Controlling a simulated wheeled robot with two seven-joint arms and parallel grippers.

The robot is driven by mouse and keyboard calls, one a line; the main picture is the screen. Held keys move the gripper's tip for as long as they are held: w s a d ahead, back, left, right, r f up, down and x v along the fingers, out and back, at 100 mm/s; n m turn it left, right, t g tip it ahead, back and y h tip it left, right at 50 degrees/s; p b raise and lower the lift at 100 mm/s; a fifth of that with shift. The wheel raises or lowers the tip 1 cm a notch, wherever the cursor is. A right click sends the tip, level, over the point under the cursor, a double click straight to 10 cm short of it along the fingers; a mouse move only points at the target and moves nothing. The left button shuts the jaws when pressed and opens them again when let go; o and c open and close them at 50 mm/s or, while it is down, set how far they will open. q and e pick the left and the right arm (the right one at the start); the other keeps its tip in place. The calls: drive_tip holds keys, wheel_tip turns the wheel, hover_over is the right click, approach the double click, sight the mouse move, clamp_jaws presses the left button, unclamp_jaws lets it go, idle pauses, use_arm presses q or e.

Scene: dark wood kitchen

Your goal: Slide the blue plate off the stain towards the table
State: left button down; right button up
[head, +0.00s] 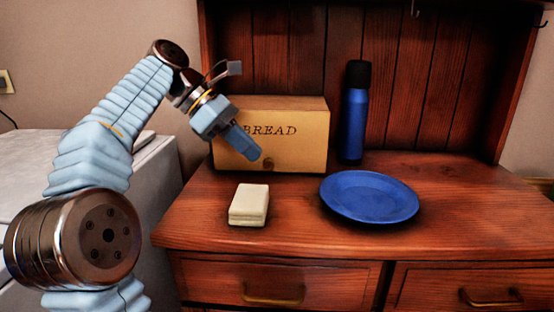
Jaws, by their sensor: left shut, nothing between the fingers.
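The blue plate (370,197) lies on the dark wood counter top, right of the middle in the head view. No stain shows; whatever is under the plate is hidden. My left gripper (253,152) is shut and empty. It hangs in the air in front of the bread box, to the left of the plate and apart from it. My right gripper is not in the head view.
A wooden bread box (300,145) stands at the back, with a blue bottle (354,122) with a black cap to its right. A cream block (249,204) lies left of the plate. The counter (465,215) is clear right of the plate. A white appliance (158,190) stands at left.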

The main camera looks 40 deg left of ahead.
use_arm(q)
drive_tip(key=b+x, duration=0.1)
drive_tip(key=x, duration=0.3)
drive_tip(key=b+x, duration=0.2)
drive_tip(key=x, duration=0.2)
drive_tip(key=shift+s+d+f, duration=0.1)
drive_tip(key=shift+d+f, duration=0.1)
drive_tip(key=shift+f, duration=0.15)
drive_tip(key=w+d, duration=0.1)
drive_tip(key=d, duration=0.2)
drive_tip(key=shift+w+f, duration=0.2)
drive_tip(key=shift+w, duration=0.2)
drive_tip(key=shift+w+d, duration=0.3)
drive_tip(key=shift+d, duration=0.2)
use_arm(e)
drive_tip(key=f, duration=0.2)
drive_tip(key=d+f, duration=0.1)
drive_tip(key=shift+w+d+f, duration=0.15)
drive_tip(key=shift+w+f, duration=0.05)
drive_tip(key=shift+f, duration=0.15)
